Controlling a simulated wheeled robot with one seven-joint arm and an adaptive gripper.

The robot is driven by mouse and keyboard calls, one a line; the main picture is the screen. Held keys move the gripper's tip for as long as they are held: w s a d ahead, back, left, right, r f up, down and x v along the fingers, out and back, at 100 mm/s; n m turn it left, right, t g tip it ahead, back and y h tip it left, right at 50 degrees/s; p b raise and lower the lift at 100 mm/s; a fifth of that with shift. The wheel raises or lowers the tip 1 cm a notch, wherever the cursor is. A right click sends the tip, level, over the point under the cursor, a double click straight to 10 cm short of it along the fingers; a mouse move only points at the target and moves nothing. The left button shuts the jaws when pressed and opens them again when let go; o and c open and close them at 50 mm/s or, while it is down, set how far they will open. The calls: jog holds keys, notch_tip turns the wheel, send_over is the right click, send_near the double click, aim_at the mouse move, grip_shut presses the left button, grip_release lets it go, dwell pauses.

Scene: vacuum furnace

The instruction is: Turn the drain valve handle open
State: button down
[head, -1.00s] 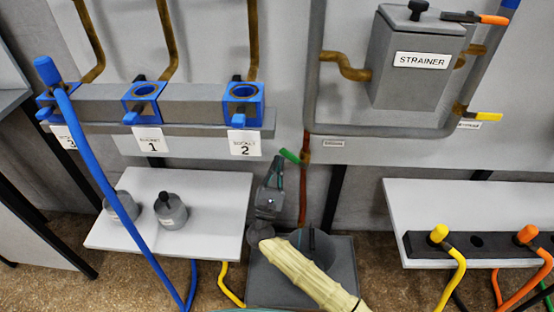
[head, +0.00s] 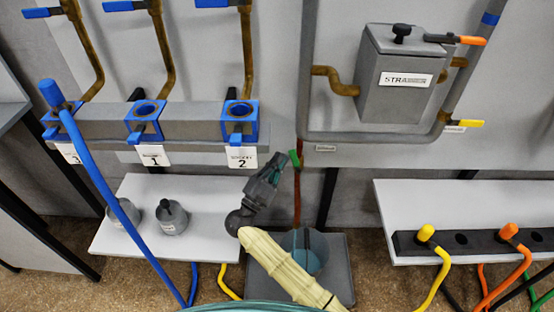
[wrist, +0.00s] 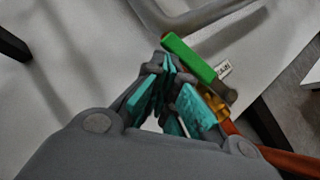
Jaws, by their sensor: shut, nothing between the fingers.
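The drain valve's green handle (head: 295,158) sits on the thin brown pipe below the grey frame, near the middle of the head view. In the wrist view the green handle (wrist: 190,57) lies just beyond my fingertips, slanting down to the right, with a small white tag beside it. My gripper (head: 275,169) is just left of the handle, pointing up toward it. In the wrist view its teal-padded fingers (wrist: 170,68) are together with nothing between them. Whether a fingertip touches the handle I cannot tell.
A clear bucket (head: 318,245) with a bluish-green surface inside stands on a grey base below the pipe, partly behind my arm. A white shelf (head: 215,192) with two grey weights is left. The strainer box (head: 395,95) is above right.

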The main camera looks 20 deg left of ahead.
jog(key=shift+s+f, duration=0.1)
jog(key=shift+s, duration=0.05)
jog(key=v, duration=0.7)
jog(key=shift+s, duration=0.1)
dwell(0.4)
